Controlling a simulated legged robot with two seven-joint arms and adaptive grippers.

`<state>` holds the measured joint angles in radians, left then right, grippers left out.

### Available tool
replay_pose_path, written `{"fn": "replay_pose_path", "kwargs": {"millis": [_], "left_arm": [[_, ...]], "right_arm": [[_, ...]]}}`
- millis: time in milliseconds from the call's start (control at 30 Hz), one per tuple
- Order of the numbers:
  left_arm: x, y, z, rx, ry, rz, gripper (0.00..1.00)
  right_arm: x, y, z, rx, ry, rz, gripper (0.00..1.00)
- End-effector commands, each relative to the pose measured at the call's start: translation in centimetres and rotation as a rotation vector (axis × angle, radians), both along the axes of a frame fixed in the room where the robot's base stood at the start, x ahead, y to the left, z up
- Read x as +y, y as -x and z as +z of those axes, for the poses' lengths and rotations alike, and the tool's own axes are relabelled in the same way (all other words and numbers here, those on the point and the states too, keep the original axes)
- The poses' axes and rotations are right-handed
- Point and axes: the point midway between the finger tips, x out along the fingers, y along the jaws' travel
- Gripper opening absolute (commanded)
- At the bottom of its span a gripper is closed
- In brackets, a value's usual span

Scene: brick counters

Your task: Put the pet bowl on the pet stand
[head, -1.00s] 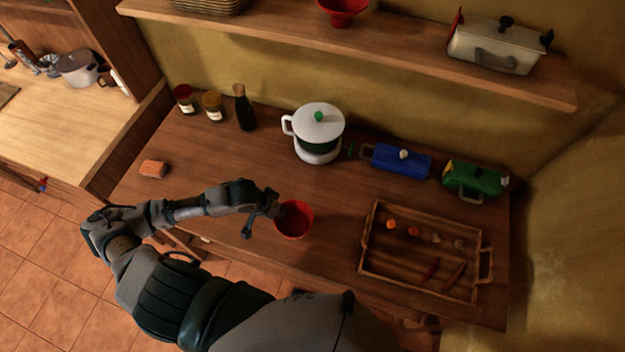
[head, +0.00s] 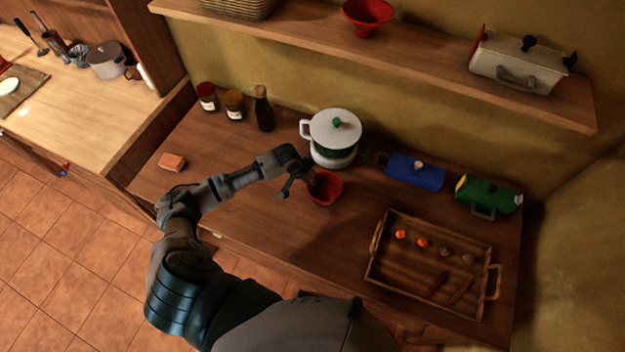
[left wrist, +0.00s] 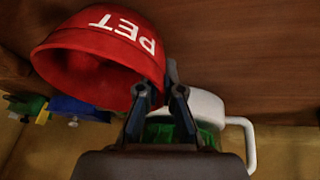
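The red pet bowl (head: 327,190) is over the wooden counter, in front of the white pot, in the head view. In the left wrist view the bowl (left wrist: 95,55) shows white PET lettering on its side. My left gripper (head: 308,182) is at the bowl's left rim. In the left wrist view its fingers (left wrist: 160,85) are on either side of the bowl's wall, shut on it. I cannot tell the exact height above the counter. I cannot make out a pet stand in these frames. My right gripper is not in view.
A white pot with a green knob (head: 335,130) stands just behind the bowl. A blue canister (head: 415,172), a green canister (head: 488,197) and a wooden tray (head: 378,245) are to the right. A sponge (head: 172,161) and several jars are left. A shelf (head: 400,50) runs above.

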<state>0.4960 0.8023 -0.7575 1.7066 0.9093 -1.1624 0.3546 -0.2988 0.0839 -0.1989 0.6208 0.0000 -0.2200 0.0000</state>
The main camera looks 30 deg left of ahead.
Motion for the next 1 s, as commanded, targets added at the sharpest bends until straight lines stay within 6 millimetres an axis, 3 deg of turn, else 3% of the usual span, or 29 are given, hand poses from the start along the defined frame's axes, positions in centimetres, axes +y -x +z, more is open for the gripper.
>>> {"fn": "replay_pose_path", "kwargs": {"millis": [267,400,767,1000], "left_arm": [[-0.1,0.0,-0.5,-0.002,0.0,-0.001,0.0],[-0.1,0.0,-0.6,-0.001,-0.001,0.0,0.31],[0.1,0.1,-0.2,-0.002,0.0,0.001,0.31],[1.2,1.4,3.8,-0.006,-0.001,0.0,0.31]], "right_arm": [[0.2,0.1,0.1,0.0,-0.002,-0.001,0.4],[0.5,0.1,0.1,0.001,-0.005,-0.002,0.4],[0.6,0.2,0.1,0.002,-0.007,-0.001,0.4],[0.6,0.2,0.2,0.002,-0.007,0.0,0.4]]}}
